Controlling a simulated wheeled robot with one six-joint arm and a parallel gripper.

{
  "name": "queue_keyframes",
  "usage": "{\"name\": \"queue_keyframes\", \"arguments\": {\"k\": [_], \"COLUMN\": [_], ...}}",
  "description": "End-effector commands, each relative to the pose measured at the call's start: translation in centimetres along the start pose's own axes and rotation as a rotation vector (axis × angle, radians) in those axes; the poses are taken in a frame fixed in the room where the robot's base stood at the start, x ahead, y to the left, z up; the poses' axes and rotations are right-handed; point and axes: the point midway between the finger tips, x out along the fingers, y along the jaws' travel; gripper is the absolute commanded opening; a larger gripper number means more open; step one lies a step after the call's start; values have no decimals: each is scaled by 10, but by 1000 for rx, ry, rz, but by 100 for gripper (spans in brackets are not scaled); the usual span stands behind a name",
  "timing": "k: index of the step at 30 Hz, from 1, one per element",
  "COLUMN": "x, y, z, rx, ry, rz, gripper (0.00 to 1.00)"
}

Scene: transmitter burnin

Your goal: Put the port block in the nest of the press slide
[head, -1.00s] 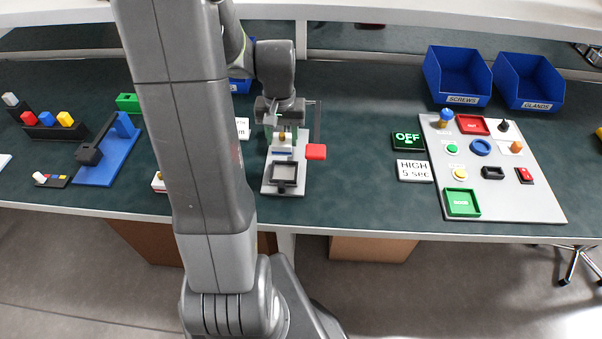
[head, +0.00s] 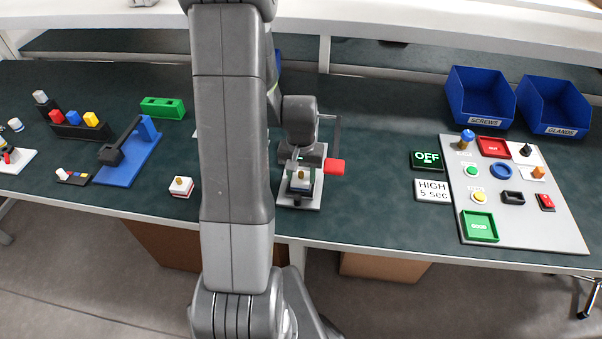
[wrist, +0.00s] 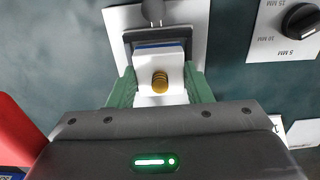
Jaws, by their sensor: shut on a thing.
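The port block (head: 300,184) is white with a brass port on top and a blue stripe. It also shows in the wrist view (wrist: 146,61), between the green fingertips of my gripper (wrist: 160,88). My gripper is shut on its two sides. In the head view my gripper (head: 301,174) is at the press. The dark-framed nest of the press slide (wrist: 127,53) shows around the block's far side. The block is at the nest, but I cannot tell whether it is above it or down in it. The nest's near side is hidden by my gripper.
The press's red-ended lever (head: 334,166) stands close to the right of my gripper. A second white block with a brass top (head: 181,187) stands to the left. Bare mat lies between.

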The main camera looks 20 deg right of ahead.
Motion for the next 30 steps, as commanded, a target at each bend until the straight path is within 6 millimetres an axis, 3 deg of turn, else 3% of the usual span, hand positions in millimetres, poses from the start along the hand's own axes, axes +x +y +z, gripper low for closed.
{"name": "queue_keyframes", "arguments": {"k": [3,4,7,20,30], "x": [4,4,3,-6,-68], "y": [0,0,0,0,0], "z": [0,0,0,-1,-1], "rx": [0,0,0,0,0], "ry": [0,0,0,2,6], "rz": [0,0,0,0,-1], "gripper": [15,47,67,67,67]}}
